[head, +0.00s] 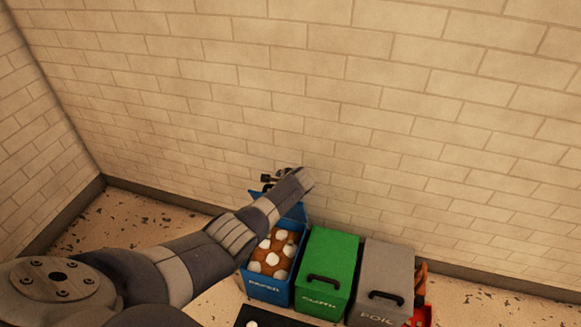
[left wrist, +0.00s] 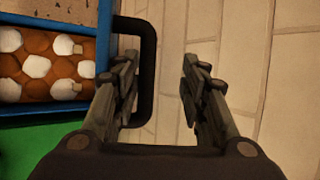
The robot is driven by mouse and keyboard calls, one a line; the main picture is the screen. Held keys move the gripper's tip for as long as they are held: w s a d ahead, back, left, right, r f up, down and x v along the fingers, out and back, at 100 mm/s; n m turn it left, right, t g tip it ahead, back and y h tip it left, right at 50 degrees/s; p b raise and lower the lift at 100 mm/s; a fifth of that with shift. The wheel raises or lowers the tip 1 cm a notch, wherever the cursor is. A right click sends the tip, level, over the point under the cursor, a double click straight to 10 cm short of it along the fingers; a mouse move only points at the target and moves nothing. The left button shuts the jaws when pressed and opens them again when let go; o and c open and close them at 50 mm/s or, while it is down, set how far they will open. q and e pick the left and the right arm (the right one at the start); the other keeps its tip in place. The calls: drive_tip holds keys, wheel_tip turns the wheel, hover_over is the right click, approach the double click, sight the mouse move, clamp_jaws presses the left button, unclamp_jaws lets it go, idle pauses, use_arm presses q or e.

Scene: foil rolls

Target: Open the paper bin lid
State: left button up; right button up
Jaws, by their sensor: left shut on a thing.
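The blue paper bin (head: 268,290) stands at the left of a row of bins against the wall. Its blue lid (head: 293,212) is raised at the back, so the brown and white contents show in the head view and in the left wrist view. My left gripper (head: 268,181) is up by the raised lid, partly hidden behind its own wrist. In the left wrist view, the black lid handle (left wrist: 148,75) passes between the fingers of my left gripper (left wrist: 160,80), close against the left finger. My right gripper is not in view.
The green cloth bin (head: 330,262) stands right of the paper bin, and the grey foil bin (head: 385,270) beyond it; both lids are shut. Red and orange things (head: 421,290) lie at the far right. The brick wall (head: 400,120) is close behind the bins.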

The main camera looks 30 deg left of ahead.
use_arm(q)
drive_tip(key=w+d+r+p, duration=0.1)
drive_tip(key=d+r+p, duration=0.2)
drive_tip(key=r, duration=0.6)
drive_tip(key=shift+d+r+t+p, duration=0.15)
drive_tip(key=shift+d+t+p, duration=0.2)
drive_tip(key=shift+p, duration=0.85)
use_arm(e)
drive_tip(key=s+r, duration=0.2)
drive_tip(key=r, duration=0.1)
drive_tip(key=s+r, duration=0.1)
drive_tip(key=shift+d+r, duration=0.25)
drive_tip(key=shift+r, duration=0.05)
use_arm(q)
drive_tip(key=shift+w+a, duration=0.1)
drive_tip(key=shift+a, duration=0.05)
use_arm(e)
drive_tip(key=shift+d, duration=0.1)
